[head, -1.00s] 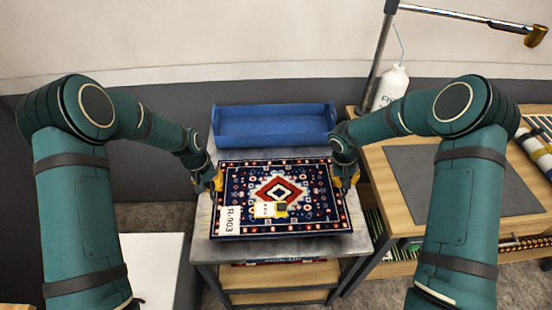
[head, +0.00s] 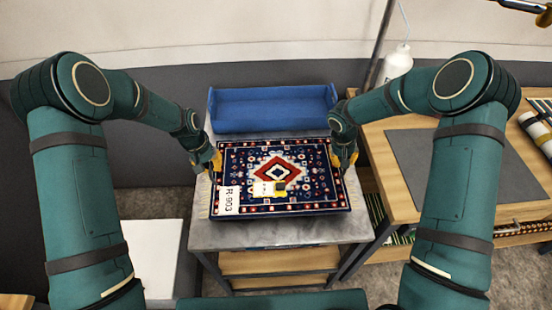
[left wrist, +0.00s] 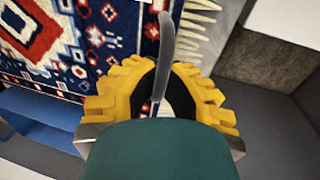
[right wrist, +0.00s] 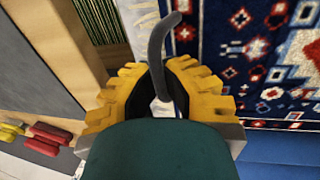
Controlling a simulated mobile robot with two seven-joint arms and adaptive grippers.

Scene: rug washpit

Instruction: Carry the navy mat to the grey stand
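The navy mat (head: 235,178), with a red and white diamond, lies flat over the grey-topped stand (head: 290,232). I cannot tell whether it touches the top. It carries a white R-903 label and a small yellow and white item. My left gripper (head: 212,162) is at its left edge and my right gripper (head: 346,159) at its right edge. In each wrist view a curved grey strip (left wrist: 162,60) (right wrist: 160,50) beside the mat runs between my yellow fingers, which appear shut on it. The strip's lower end is hidden.
A blue bin (head: 272,110) stands at the back of the stand, close behind the mat. A wooden table (head: 400,145) with a grey pad (head: 460,180) and a white bottle is at the right. A white surface (head: 155,255) is at lower left.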

